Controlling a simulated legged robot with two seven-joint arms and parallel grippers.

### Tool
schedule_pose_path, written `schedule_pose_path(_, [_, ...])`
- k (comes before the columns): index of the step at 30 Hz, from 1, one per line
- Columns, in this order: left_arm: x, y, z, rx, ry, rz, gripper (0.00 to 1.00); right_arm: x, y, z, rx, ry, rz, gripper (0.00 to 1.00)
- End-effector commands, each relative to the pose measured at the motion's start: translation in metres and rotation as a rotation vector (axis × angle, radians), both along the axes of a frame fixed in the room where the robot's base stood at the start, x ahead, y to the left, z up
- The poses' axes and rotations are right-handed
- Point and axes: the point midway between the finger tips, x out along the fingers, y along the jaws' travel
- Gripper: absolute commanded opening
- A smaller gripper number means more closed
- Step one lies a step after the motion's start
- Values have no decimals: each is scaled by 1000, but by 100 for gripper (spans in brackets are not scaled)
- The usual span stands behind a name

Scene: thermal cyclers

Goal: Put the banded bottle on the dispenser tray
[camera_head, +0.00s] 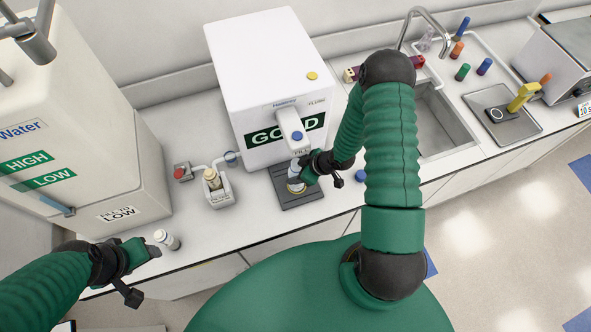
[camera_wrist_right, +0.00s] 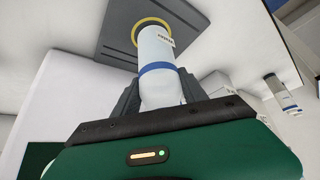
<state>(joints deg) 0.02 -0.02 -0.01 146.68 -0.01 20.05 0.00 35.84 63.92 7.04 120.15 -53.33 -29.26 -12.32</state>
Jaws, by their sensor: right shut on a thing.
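The banded bottle (camera_wrist_right: 160,70), white with a blue band and a small label, is between the fingers of my right gripper (camera_wrist_right: 158,92), which is shut on it. In the head view the bottle (camera_head: 294,171) is partly hidden by the right gripper (camera_head: 303,170). The dark grey dispenser tray (camera_head: 290,201) lies on the counter under the nozzle and has a yellow ring. In the wrist view the bottle's far end is at the ring on the tray (camera_wrist_right: 113,35); I cannot tell whether it touches. My left gripper (camera_head: 150,249) is low at the left; its jaws are unclear.
The white GOOD dispenser (camera_head: 268,80) stands behind the tray. A small white bottle (camera_head: 167,239) is beside my left gripper. A blue cap (camera_head: 360,176) shows right of the tray. A holder (camera_head: 218,190) stands left. A sink (camera_head: 440,120) is at right.

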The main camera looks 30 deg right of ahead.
Motion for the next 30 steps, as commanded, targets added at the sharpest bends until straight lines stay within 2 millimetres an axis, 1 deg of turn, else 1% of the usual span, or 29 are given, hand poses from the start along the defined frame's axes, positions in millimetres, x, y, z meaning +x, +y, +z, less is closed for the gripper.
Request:
schedule_pose_path(1, [0, 0, 2, 0, 0, -1, 57, 1, 1, -1, 0, -2, 2, 0])
schedule_pose_path(6, [0, 0, 1, 0, 0, -1, 57, 1, 4, -1, -6, -2, 2, 0])
schedule_pose_path(7, [0, 0, 1, 0, 0, -1, 57, 0, 4, -2, -6, -1, 2, 51])
schedule_pose_path(12, [0, 0, 1, 0, 0, -1, 57, 1, 7, -1, -9, -2, 3, 72])
schedule_pose_path(20, [0, 0, 0, 0, 0, 0, 57, 0, 3, -1, -5, -3, 2, 72])
schedule_pose_path(23, [0, 0, -2, 0, 0, 0, 57, -2, 0, 5, -5, -4, 2, 72])
schedule_pose_path(26, [0, 0, -6, 0, 0, 0, 57, -11, -6, 20, -5, -7, 0, 72])
schedule_pose_path(30, [0, 0, -9, 0, 0, -1, 57, -29, -16, 52, -9, -7, -1, 72])
